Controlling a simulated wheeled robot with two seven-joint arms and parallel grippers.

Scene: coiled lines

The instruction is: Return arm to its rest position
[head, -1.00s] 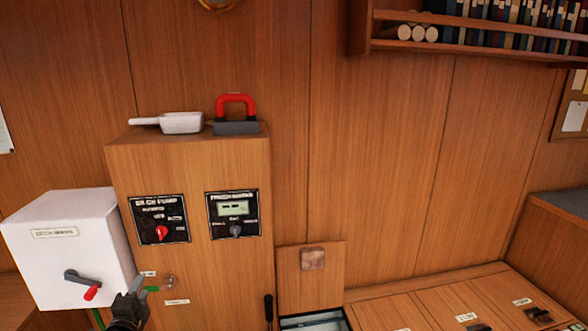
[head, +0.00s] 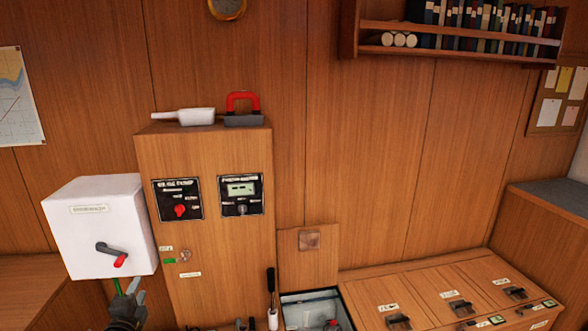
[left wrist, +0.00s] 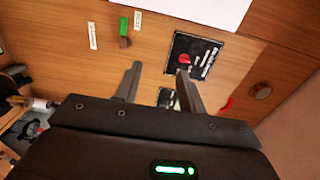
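My left gripper (head: 128,292) is low at the left in the head view, below the white box (head: 98,225) and left of the wooden cabinet (head: 218,285). In the left wrist view its two fingers (left wrist: 158,75) stand apart with nothing between them. The small round knob with a green part (head: 183,256) is on the cabinet front, up and right of the gripper and apart from it. It also shows in the left wrist view (left wrist: 124,42). My right gripper is in neither view.
The box has a red-tipped lever (head: 118,260). The cabinet bears a bilge pump panel (head: 179,199) and a second panel (head: 241,195). A white scoop (head: 185,116) and a red-handled block (head: 243,110) lie on top. An open locker (head: 312,294) and closed lids (head: 455,270) are at the right.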

